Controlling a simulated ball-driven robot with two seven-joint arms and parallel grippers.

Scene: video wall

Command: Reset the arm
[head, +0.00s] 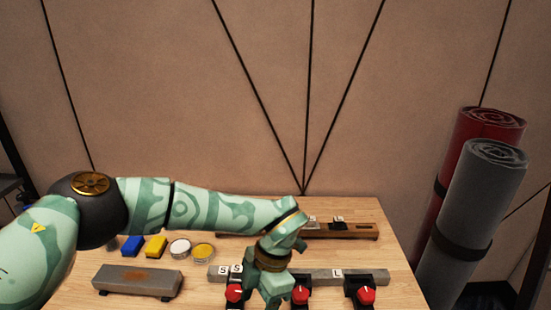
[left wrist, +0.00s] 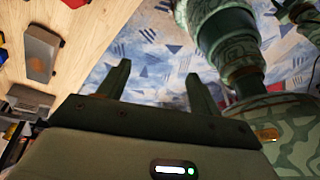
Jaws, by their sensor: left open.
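My left arm comes in from the left in the head view and reaches over the wooden table (head: 395,240). Its gripper (head: 271,290) hangs low at the front of the table, in front of a grey bar with small letter tiles and close to the red knobs. In the left wrist view the gripper's two fingers (left wrist: 158,75) stand apart with nothing between them. Patterned carpet (left wrist: 150,45) shows beyond them. My right gripper is not in view.
Red knobs on black bases (head: 366,295) line the front. A grey block (head: 137,281), blue block (head: 131,245), yellow block (head: 156,246) and two round tins (head: 202,251) lie left. A brown rail (head: 350,231) lies behind. Rolled mats (head: 470,220) stand right.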

